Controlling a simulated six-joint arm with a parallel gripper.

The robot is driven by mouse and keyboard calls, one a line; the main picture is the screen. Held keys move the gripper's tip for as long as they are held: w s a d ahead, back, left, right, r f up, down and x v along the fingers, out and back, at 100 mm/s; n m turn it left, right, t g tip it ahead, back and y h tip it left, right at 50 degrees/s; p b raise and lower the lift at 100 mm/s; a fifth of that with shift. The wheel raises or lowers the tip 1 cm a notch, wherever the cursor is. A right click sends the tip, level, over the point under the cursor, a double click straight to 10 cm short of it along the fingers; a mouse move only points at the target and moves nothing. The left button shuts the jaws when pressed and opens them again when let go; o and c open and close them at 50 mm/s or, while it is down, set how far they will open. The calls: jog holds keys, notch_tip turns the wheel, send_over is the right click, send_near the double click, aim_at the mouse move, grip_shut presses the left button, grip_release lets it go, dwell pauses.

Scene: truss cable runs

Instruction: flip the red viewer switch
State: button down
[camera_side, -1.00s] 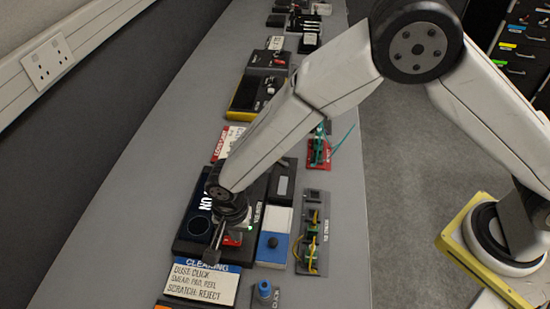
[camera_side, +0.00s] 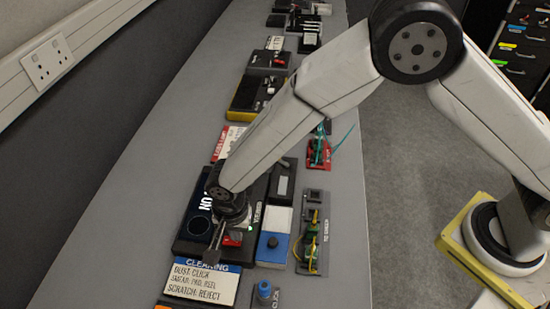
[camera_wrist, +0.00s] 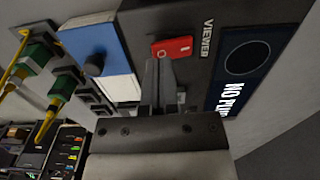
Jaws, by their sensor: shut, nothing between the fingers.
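The red viewer switch (camera_side: 233,239) is a small red rocker on the dark viewer unit, under the end of my arm in the side view. In the wrist view the red switch (camera_wrist: 172,47) shows a white mark on its right part, beside the label VIEWER (camera_wrist: 207,37). My gripper (camera_wrist: 161,62) is shut and empty, with its fingertips right at the lower edge of the switch in that view. I cannot tell whether they touch it. A small green light (camera_side: 250,228) shows by the switch.
A blue and white box with a dark knob (camera_side: 272,242) stands right of the viewer unit. A board with yellow wires (camera_side: 312,240) lies beyond it. Bare grey bench (camera_side: 110,215) lies to the left.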

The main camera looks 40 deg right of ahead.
jog(key=shift+f, duration=0.8)
dwell(0.7)
jog(key=shift+r, duration=3.5)
jog(key=shift+d, duration=0.15)
jog(key=shift+w+d+r, duration=0.15)
jog(key=shift+d+r, duration=0.1)
jog(key=shift+d, duration=0.05)
jog(key=s+d+r+n+t, duration=0.1)
jog(key=d+r+n, duration=0.25)
jog(key=d, duration=0.85)
jog(key=s+d+r+n+t, duration=0.1)
jog(key=d+r+n, duration=0.25)
jog(key=d, duration=0.85)
jog(key=s+d+r+n, duration=0.1)
jog(key=s+d+n, duration=0.1)
jog(key=s+d, duration=0.3)
jog(key=shift+s+d+t, duration=0.3)
jog(key=shift+s+d, duration=0.05)
jog(key=shift+d, duration=0.55)
